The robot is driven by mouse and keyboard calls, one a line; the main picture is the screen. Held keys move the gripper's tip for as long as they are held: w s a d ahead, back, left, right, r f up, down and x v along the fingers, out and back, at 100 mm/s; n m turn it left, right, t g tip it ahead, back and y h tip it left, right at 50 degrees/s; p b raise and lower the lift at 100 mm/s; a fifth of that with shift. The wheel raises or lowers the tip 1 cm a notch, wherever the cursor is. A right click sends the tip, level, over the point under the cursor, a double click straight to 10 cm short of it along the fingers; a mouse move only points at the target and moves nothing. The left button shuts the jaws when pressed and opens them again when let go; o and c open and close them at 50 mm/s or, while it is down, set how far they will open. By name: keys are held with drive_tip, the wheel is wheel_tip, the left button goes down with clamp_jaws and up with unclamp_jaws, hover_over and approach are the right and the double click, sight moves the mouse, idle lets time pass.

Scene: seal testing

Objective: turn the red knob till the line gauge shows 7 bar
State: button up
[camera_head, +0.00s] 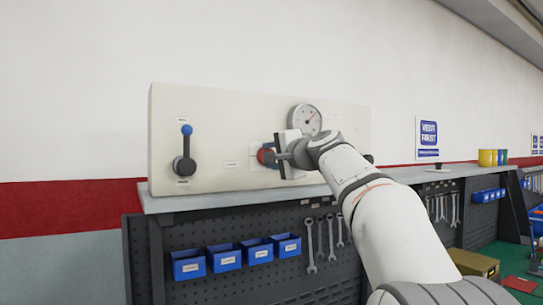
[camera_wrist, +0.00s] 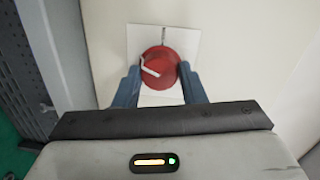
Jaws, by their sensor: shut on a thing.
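The red knob (camera_wrist: 160,67) is on a white square plate (camera_wrist: 188,40) on the panel, with a white pointer line on its face. In the wrist view my gripper (camera_wrist: 160,76) has one finger on each side of the knob and is shut on it. The round line gauge (camera_head: 305,119) is above the gripper on the cream panel (camera_head: 220,120).
A lever with a blue knob (camera_head: 187,131) stands upright at the panel's left. The panel stands on a grey bench top (camera_head: 200,201). Blue bins (camera_head: 224,258) and wrenches (camera_head: 310,245) hang below. My arm hides part of the panel's right side.

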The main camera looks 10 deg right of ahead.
drive_tip(key=shift+f+m, duration=0.2)
drive_tip(key=shift+m, duration=0.3)
drive_tip(key=o, duration=1)
drive_tip(key=shift+r, duration=0.1)
drive_tip(key=b+v, duration=0.3)
drive_tip(key=v, duration=0.4)
drive_tip(key=shift+s, duration=0.4)
drive_tip(key=shift+d, duration=0.1)
